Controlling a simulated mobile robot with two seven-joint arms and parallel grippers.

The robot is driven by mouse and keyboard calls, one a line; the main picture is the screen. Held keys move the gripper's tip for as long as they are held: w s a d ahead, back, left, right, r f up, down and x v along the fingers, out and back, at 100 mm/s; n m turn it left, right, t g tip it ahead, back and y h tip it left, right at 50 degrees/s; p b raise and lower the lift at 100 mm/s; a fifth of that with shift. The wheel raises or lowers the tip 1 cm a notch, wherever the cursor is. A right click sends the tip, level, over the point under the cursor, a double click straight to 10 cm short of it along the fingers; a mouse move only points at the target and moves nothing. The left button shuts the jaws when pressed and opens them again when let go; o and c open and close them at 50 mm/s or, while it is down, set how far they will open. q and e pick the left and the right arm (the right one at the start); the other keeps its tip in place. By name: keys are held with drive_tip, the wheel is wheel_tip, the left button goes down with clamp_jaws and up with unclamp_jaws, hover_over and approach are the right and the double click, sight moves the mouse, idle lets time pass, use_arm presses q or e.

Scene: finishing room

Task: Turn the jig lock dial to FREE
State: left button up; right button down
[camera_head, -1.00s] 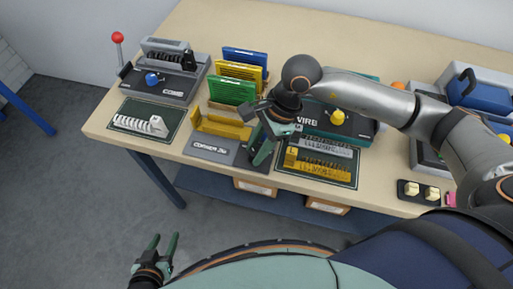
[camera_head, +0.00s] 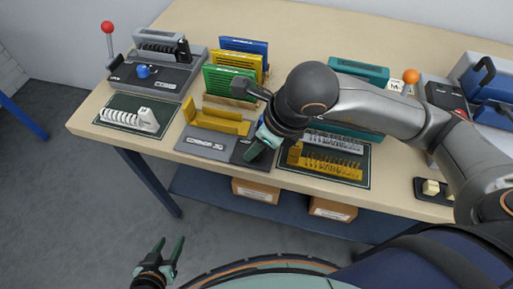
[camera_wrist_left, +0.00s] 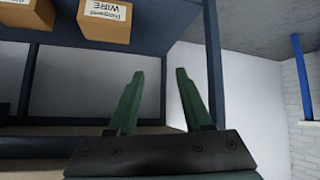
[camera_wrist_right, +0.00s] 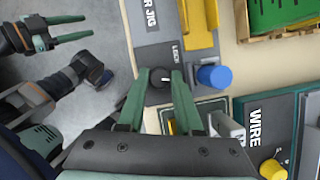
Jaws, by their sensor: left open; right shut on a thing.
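The grey corner jig (camera_head: 205,148) with its yellow fence (camera_head: 222,125) lies near the table's front edge. In the right wrist view its dark round lock dial (camera_wrist_right: 159,84) has a light pointer mark, and lettering that looks like LOCK stands beside it. My right gripper (camera_wrist_right: 161,74) is shut on the dial, one finger on each side; it also shows at the jig's right end in the head view (camera_head: 252,152). The FREE mark cannot be made out. My left gripper (camera_head: 164,246) is open and empty, low in front of the table; its fingers also show in the left wrist view (camera_wrist_left: 155,74).
A blue cylinder (camera_wrist_right: 213,77) stands close beside my right fingers. Green, yellow and blue racks (camera_head: 230,82) stand behind the jig. A tray with yellow and grey toothed pieces (camera_head: 330,178) lies to its right, and a white comb piece (camera_head: 132,118) to its left.

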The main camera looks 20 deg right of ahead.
drive_tip(key=shift+a+f+m+t+h+b, duration=0.1)
drive_tip(key=shift+m+t+h+b, duration=0.3)
drive_tip(key=shift+m, duration=0.5)
drive_tip(key=m+b, duration=0.1)
drive_tip(key=m, duration=0.2)
drive_tip(key=shift+h+b, duration=0.3)
drive_tip(key=shift+h, duration=0.1)
use_arm(q)
drive_tip(key=shift+w+d+f, duration=0.2)
drive_tip(key=shift+d+f, duration=0.05)
drive_tip(key=shift+f, duration=0.25)
drive_tip(key=shift+w+d+f, duration=0.15)
drive_tip(key=shift+d+f, duration=0.1)
drive_tip(key=shift+f, duration=0.2)
use_arm(e)
drive_tip(key=shift+m, duration=0.5)
use_arm(q)
drive_tip(key=shift+s, duration=0.1)
use_arm(e)
drive_tip(key=shift+h, duration=0.3)
use_arm(q)
drive_tip(key=shift+s+a+f, duration=0.1)
drive_tip(key=shift+s+f, duration=0.1)
drive_tip(key=shift+s, duration=0.05)
use_arm(e)
drive_tip(key=c, duration=0.6)
unclamp_jaws()
use_arm(q)
drive_tip(key=shift+w+r, duration=0.1)
drive_tip(key=shift+w, duration=0.05)
